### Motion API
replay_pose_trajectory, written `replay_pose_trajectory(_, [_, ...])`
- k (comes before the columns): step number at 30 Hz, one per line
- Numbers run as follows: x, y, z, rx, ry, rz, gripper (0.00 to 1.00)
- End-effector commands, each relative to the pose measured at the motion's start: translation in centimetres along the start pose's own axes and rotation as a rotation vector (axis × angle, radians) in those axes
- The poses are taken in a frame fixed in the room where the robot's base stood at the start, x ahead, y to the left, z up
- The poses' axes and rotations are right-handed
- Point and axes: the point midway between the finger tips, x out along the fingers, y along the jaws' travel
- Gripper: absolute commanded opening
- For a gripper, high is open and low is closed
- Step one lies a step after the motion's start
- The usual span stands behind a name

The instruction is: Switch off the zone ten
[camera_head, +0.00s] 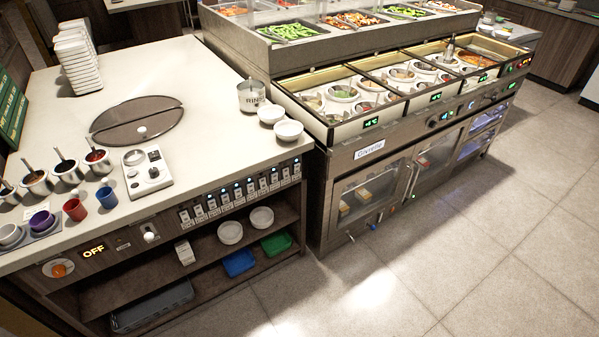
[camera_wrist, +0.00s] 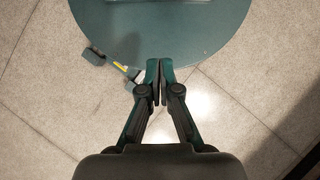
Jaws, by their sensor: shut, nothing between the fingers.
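A row of several small switches (camera_head: 237,193) runs along the front of the left counter in the head view, with small lights above them, several glowing bluish. Their labels are too small to read, so I cannot tell which one is zone ten or how each switch is set. The far right end of the row (camera_head: 297,168) sits near the counter's corner. My gripper (camera_wrist: 160,68) shows only in the wrist view, pointing down over the floor and my own base, with its fingertips together and nothing between them. No switch shows in the wrist view.
An "OFF" display (camera_head: 93,251) and an orange knob (camera_head: 59,269) sit farther left on the counter front. A shelf below holds bowls (camera_head: 230,232), a blue tray (camera_head: 239,262) and a green tray (camera_head: 277,243). A steel cold unit (camera_head: 368,152) stands to the right. The tiled floor in front is clear.

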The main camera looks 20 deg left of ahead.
Motion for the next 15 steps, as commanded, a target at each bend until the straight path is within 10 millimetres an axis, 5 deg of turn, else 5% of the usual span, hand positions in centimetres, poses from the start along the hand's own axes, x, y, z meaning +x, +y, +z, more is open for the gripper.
replay_pose_trajectory(8, [-1.9,-1.2,-8.2,-0.073,0.128,0.067,0.0])
replay_pose_trajectory(15, [-8.3,-2.7,-21.4,-0.238,0.481,0.229,0.0])
